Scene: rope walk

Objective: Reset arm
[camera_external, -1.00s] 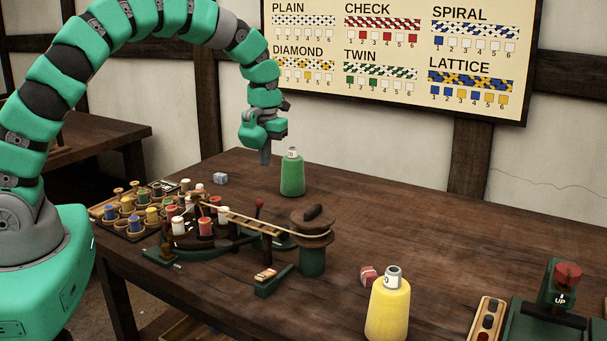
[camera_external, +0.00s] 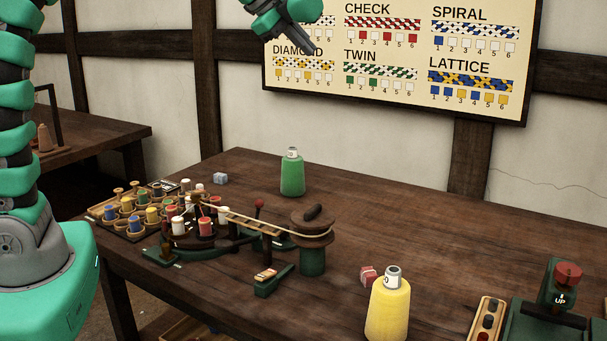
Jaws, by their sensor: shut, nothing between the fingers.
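My gripper (camera_external: 309,46) is at the top of the view, high above the table, in front of the pattern board. It is shut and empty, its fingers pointing down and to the right. My arm rises upright at the left edge, and its upper part runs out of the frame. The wooden table (camera_external: 440,235) stands below, well apart from the gripper.
A green bottle (camera_external: 292,175) and a yellow bottle (camera_external: 388,310) stand upright on the table. A rope machine with bobbins (camera_external: 205,226) and a wooden drum (camera_external: 312,240) fills the middle left. A red-knobbed device (camera_external: 568,275) stands at right. The pattern board (camera_external: 400,100) hangs behind.

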